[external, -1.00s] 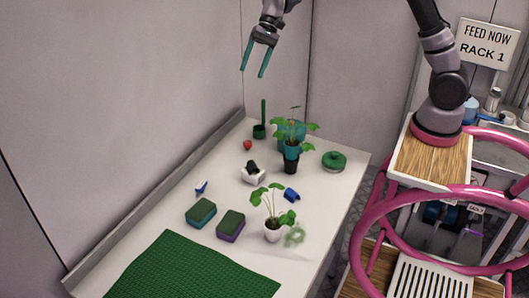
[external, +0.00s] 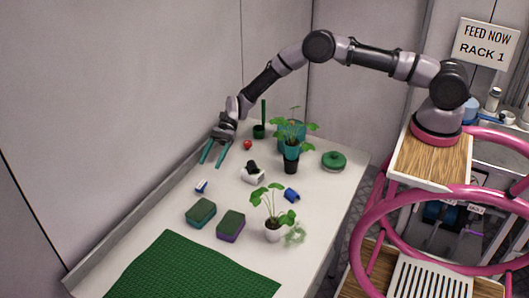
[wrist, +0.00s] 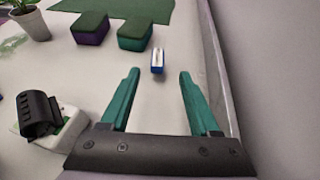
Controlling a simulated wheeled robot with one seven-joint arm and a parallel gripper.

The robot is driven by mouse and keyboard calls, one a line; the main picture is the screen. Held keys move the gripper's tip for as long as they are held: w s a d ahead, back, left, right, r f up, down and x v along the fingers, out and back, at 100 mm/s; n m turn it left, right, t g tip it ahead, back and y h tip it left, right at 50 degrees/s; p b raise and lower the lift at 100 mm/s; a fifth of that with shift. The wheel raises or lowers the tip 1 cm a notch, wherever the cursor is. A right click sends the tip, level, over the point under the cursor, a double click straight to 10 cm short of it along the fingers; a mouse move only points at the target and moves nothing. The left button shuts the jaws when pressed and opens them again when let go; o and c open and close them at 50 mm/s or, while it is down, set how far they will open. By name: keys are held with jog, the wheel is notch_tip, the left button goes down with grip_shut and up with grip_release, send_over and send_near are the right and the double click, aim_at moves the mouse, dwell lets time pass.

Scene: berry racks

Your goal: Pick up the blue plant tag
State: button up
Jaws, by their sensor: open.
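The blue plant tag (external: 201,187) is a small blue and white piece on the white table, near the wall-side edge. In the wrist view the tag (wrist: 157,61) lies ahead of the fingertips, roughly in line with the gap between them. My gripper (external: 213,157) is open, with teal fingers, and is above the table just behind the tag in the external view. In the wrist view both fingers of my gripper (wrist: 157,76) are spread with nothing between them.
Two sponges, one teal (external: 201,212) and one purple (external: 231,225), sit near the tag. A white device with a black part (external: 252,174) stands to its right. A raised rail (wrist: 218,80) runs along the wall. Potted plants (external: 273,232) stand further right.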

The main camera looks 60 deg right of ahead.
aim_at(201, 183)
jog(key=x, duration=1)
jog(key=shift+s+d+f, duration=0.1)
jog(key=shift+f, duration=0.05)
jog(key=shift+c, duration=0.3)
grip_shut()
